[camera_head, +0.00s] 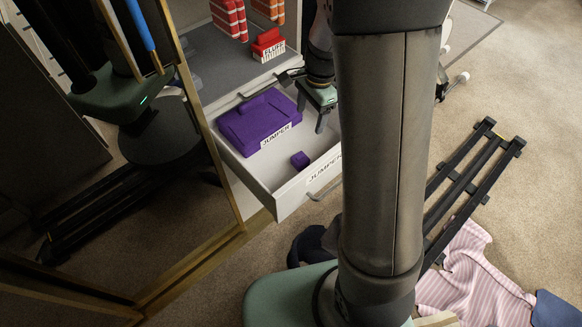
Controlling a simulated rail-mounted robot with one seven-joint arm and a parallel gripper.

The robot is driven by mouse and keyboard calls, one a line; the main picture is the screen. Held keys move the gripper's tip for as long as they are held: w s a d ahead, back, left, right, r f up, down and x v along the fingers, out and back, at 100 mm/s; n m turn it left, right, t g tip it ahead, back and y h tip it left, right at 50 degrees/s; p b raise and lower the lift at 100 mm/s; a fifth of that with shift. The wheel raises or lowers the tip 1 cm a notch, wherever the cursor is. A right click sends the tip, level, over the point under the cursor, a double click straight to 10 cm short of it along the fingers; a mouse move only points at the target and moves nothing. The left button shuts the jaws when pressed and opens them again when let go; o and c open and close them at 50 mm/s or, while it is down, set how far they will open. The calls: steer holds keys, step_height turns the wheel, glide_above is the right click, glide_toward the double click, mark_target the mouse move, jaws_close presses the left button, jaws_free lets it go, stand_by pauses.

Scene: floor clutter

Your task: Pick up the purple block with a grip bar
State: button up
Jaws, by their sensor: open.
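A small purple block (300,160) lies in the open pale drawer (287,205), near the drawer's front; I cannot make out a grip bar on it. A larger purple piece (255,117) with a raised part on top lies behind it to the left, with a white JUMPER label on its near edge. My gripper (311,118) points down over the back right part of the drawer, its two fingers apart with nothing seen between them. It is behind the small block and to the right of the larger piece. My own column hides the drawer's right side.
A red piece with a FLUFF label (268,48) sits on the grey shelf (225,78) behind the drawer. Red and orange folded items hang above. A gold-framed mirror (215,150) stands close on the left. Pink striped cloth (465,270) lies on the carpet at right.

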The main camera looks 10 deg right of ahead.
mark_target(301, 157)
steer(key=f+b, duration=0.2)
steer(key=f, duration=0.3)
steer(key=a+f+b, duration=0.1)
steer(key=f+b, duration=0.1)
steer(key=f, duration=0.4)
steer(key=a+f+b, duration=0.1)
steer(key=f+b, duration=0.1)
steer(key=f, duration=0.4)
steer(key=shift+s+f, duration=0.25)
steer(key=c, duration=1.1)
